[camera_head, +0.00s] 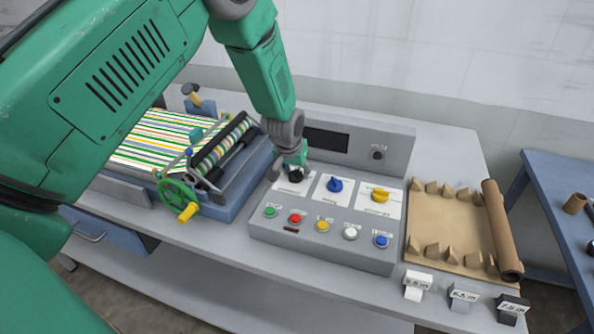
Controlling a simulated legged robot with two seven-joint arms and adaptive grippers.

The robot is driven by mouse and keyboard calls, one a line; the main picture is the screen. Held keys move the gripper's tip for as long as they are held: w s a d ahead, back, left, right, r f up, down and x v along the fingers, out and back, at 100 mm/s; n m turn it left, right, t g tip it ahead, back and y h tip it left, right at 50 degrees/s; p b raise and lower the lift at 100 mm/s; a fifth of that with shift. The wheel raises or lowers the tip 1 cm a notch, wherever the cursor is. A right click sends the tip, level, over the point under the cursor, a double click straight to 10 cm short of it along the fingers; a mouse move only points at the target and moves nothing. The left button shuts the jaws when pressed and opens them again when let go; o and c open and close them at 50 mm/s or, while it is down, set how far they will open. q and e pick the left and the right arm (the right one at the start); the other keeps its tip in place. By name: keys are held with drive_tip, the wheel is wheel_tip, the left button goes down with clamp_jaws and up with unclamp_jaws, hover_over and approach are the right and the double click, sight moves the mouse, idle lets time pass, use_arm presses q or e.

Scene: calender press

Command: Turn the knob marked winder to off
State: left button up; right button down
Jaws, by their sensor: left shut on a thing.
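A grey control panel (330,245) stands on the table with three knobs on white label plates. The blue knob (336,185) is in the middle and the yellow knob (380,195) is at the right. The leftmost, dark knob (295,177) is partly hidden under my left gripper (296,171). My left gripper reaches down from above and is shut on this dark knob. The print on the plates is too small to read, so I cannot tell which knob is marked winder. My right gripper is not in view.
Below the knobs is a row of push buttons (322,226). A raised back panel with a dark display (326,139) stands behind. At left is a roller press with a green handwheel (178,197) and striped sheet. At right are a brown mat (449,227) and small tags (464,297).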

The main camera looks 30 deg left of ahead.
use_arm(q)
drive_tip(key=shift+s+f, duration=0.3)
drive_tip(key=o, duration=1.1)
drive_tip(key=shift+o, duration=0.2)
drive_tip(key=shift+r, duration=0.1)
drive_tip(key=shift+w+r, duration=0.15)
drive_tip(key=shift+r, duration=0.35)
drive_tip(key=v, duration=1.1)
drive_tip(key=shift+f, duration=0.1)
